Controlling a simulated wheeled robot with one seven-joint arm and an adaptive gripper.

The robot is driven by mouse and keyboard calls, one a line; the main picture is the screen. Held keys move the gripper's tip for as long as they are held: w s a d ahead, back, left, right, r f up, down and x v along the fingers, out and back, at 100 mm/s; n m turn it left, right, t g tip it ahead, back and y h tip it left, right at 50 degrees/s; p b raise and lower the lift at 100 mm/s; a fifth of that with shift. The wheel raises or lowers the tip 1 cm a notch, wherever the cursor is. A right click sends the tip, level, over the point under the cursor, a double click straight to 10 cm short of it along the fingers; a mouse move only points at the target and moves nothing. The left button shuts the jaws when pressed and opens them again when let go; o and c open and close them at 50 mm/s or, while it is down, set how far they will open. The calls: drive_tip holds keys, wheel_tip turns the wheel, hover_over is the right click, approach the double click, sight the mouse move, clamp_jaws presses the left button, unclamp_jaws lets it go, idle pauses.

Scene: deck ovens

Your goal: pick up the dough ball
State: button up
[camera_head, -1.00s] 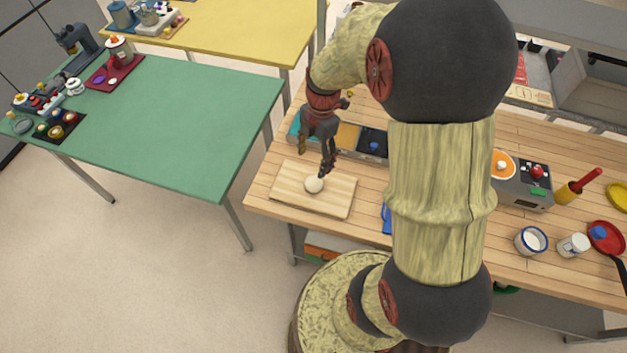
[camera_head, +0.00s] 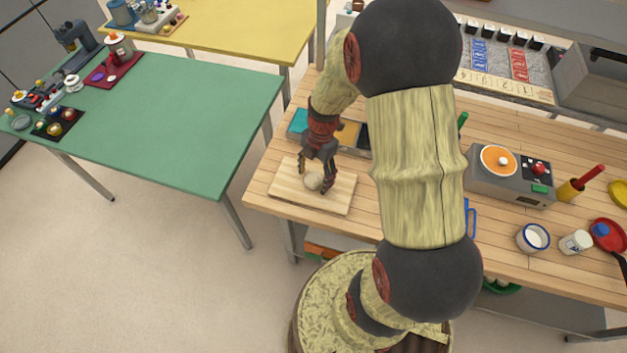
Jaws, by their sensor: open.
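The dough ball (camera_head: 313,181) is small, round and pale. It rests on the light wooden board (camera_head: 285,188), which lies on the wooden counter near its left end. My gripper (camera_head: 316,180) points down over the board with its fingers apart, one on each side of the ball. The fingers look open; I cannot tell whether either one touches the ball. Part of the ball's upper side is shaded by the gripper.
Coloured bins (camera_head: 347,134) stand just behind the board. To the right are a grey scale-like device (camera_head: 512,186), a white mug (camera_head: 533,238) and a red pan (camera_head: 606,236). A green table (camera_head: 165,120) stands at the left, with bare floor between.

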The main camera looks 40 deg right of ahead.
drive_tip(key=shift+r, duration=0.1)
drive_tip(key=c, duration=1.2)
drive_tip(key=shift+c, duration=0.2)
